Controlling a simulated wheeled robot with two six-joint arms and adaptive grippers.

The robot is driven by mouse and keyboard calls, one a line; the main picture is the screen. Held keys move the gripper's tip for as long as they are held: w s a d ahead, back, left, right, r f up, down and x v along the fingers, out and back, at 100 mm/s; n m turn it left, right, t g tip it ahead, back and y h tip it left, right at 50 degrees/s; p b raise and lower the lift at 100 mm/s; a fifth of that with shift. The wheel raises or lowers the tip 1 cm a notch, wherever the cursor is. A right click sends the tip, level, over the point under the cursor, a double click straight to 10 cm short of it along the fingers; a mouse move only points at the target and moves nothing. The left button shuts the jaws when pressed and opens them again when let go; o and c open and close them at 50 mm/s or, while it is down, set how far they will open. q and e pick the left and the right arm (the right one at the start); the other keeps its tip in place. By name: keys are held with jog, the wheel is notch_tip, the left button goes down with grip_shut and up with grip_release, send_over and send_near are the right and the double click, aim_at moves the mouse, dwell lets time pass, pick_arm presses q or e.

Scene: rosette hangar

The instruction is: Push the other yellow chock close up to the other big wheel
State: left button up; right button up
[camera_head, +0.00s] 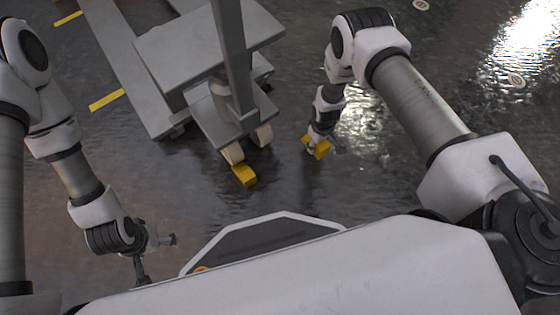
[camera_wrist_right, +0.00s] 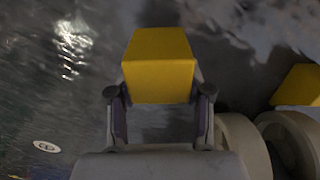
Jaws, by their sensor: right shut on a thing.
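A yellow chock (camera_head: 322,150) is held in my right gripper (camera_head: 314,142), low over the dark floor and right of the wheels. In the right wrist view the chock (camera_wrist_right: 160,66) sits between the two fingers of the right gripper (camera_wrist_right: 160,98). Another yellow chock (camera_head: 244,175) lies at the left wheel (camera_head: 232,153); it also shows in the right wrist view (camera_wrist_right: 300,86). The right wheel (camera_head: 263,135) has clear floor between it and the held chock. My left gripper (camera_head: 160,240) is empty, at the lower left; its jaw opening is unclear.
The wheels carry a grey stand with a post (camera_head: 232,60) and a flat top (camera_head: 165,45). A long grey beam (camera_head: 125,75) lies to its left. Yellow floor strips (camera_head: 107,100) are at the left. The floor (camera_head: 400,190) right of the chock is open.

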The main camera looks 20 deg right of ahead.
jog(key=b, duration=0.4)
send_over(284, 169)
jog(key=shift+d+f, duration=0.25)
jog(key=shift+f, duration=0.45)
jog(key=shift+s+a+f+b, duration=0.1)
jog(key=shift+a+f+b, duration=0.15)
jog(key=shift+b, duration=0.25)
notch_tip(284, 169, down, 3)
jog(key=b, duration=0.3)
jog(key=shift+f, duration=0.15)
jog(key=shift+r, duration=0.25)
grip_shut()
jog(key=shift+f, duration=0.15)
jog(key=o, duration=1.3)
grip_release()
jog(key=shift+o, duration=0.2)
